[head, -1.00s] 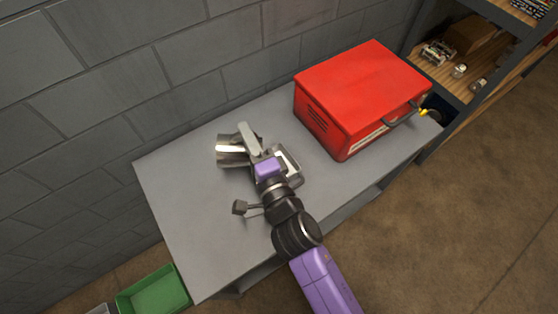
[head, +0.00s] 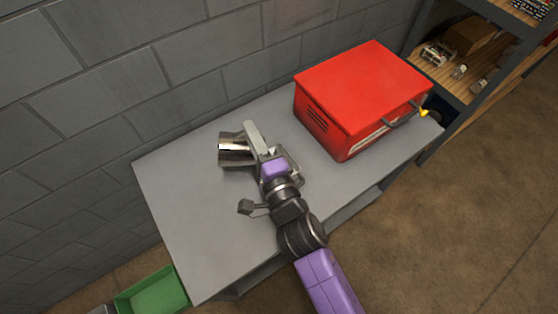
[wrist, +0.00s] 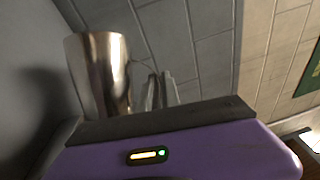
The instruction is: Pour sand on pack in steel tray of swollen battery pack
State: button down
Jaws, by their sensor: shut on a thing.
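A shiny steel cup (head: 235,149) is over the grey bench on the left, its axis lying sideways in the head view. It also shows in the wrist view (wrist: 100,75), in front of the purple gripper body. My gripper (head: 252,140) is shut on the cup; its near parts hide where the fingers meet it. I cannot see the cup's inside or any sand. I cannot make out the battery pack or the steel tray in either view.
A red metal box (head: 360,95) with a handle stands on the right of the grey bench (head: 190,225). A block wall runs behind. A green bin (head: 155,293) is at the lower left, and a shelf (head: 470,60) with small items is at the right. The bench's front left is clear.

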jog(key=shift+d+r+m, duration=0.2)
jog(key=shift+d+m, duration=0.25)
jog(key=shift+d+r+m, duration=0.2)
jog(key=shift+d+m, duration=0.25)
dwell(2.3)
